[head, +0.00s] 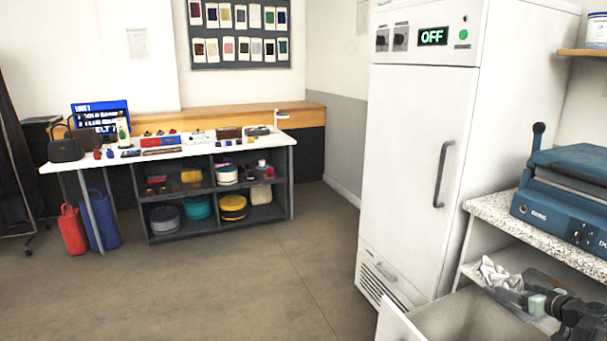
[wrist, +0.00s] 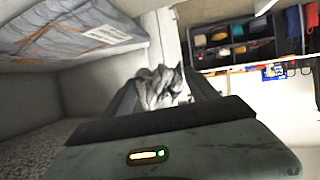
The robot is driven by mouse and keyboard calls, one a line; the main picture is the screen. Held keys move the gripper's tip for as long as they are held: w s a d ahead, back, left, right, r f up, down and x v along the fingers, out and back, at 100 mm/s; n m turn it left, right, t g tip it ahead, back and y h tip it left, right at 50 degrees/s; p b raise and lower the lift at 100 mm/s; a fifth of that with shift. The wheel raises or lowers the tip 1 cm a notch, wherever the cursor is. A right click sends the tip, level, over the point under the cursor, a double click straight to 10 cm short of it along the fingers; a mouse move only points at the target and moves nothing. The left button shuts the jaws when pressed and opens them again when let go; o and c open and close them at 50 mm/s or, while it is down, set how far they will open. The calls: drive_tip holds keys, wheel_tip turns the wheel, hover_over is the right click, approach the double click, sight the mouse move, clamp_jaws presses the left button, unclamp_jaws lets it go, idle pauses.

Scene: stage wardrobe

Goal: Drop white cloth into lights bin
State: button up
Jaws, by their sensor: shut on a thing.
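The white cloth (head: 497,274) is a crumpled, pale grey-white bundle at the lower right of the head view. My gripper (head: 515,288) is shut on it and holds it in front of the open shelf space below the speckled counter. In the wrist view the cloth (wrist: 158,86) bunches out between the dark fingers of my gripper (wrist: 165,97). An open, white-walled container (head: 398,322) shows at the bottom edge of the head view, left of and below the cloth. No label shows on it, so I cannot tell whether it is the lights bin.
A blue machine (head: 560,205) stands on the speckled counter (head: 490,208) just above my arm. A tall white cabinet (head: 415,150) with an OFF display stands left of it. A white table (head: 60,165) with small items is farther back. The floor between is clear.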

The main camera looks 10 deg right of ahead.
drive_tip(key=f+b, duration=0.3)
drive_tip(key=f, duration=0.1)
drive_tip(key=f+b, duration=0.2)
drive_tip(key=shift+s+d+b, duration=0.2)
drive_tip(key=shift+d+b, duration=0.1)
drive_tip(key=shift+b, duration=0.05)
drive_tip(key=shift+r, duration=0.1)
drive_tip(key=o, duration=1.4)
drive_tip(key=shift+c, duration=0.2)
drive_tip(key=p+v, duration=0.3)
drive_tip(key=v, duration=0.4)
drive_tip(key=shift+s, duration=0.35)
drive_tip(key=shift+r, duration=0.15)
